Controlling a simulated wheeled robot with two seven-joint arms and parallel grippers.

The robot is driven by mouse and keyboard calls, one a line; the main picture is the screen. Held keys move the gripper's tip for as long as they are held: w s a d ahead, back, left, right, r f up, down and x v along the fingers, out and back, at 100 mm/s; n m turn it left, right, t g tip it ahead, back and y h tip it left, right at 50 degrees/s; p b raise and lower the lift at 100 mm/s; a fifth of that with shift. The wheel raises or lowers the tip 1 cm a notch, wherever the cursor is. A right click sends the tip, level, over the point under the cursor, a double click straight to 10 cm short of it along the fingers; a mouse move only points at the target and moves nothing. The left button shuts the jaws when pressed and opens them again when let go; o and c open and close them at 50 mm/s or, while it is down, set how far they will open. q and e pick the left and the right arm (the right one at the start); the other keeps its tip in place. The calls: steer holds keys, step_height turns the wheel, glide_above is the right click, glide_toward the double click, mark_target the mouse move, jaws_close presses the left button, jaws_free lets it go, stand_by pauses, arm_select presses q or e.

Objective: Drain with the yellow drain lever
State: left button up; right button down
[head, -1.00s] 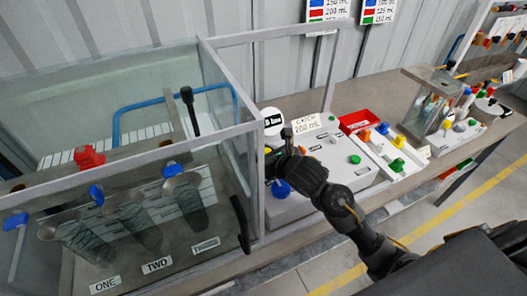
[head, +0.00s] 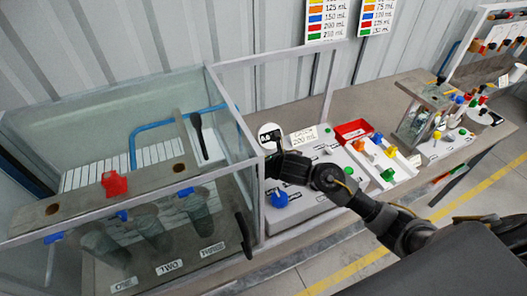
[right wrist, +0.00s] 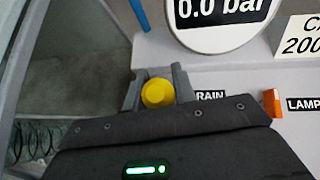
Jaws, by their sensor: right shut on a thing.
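The yellow drain lever (right wrist: 157,93) shows as a round yellow knob in the right wrist view, between the two grey fingers of my right gripper (right wrist: 157,90). The fingers are closed on its sides. A label reading "RAIN", its first letter hidden, is just right of it. In the head view my right gripper (head: 274,148) is at the left end of the pump's white panel (head: 312,200), beside the glass tank, and hides the lever. A round gauge (right wrist: 222,18) above the lever reads 0.0 bar. My left gripper is in neither view.
The glass tank (head: 262,195) with beakers labelled ONE, TWO and THREE stands close on the left. A blue knob (head: 280,198) is on the panel below my gripper. A "CATCH 200 mL" card (head: 303,137), a red bin (head: 352,130) and a tray of coloured knobs (head: 400,166) are rightward.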

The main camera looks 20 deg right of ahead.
steer(key=w+g+p, duration=0.1)
steer(key=p, duration=0.2)
steer(key=shift+w+a+r+g, duration=0.1)
steer(key=shift+w+g, duration=0.05)
steer(key=shift+g, duration=0.25)
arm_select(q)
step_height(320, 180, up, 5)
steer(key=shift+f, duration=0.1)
arm_select(e)
steer(key=shift+w+f+g, duration=0.1)
steer(key=shift+f+g, duration=0.15)
steer(key=shift+g, duration=0.15)
steer(key=c, duration=1.1)
jaws_free()
steer(key=shift+c, duration=0.2)
steer(key=v, duration=1)
steer(key=shift+s+r, duration=0.25)
steer(key=shift+r, duration=0.1)
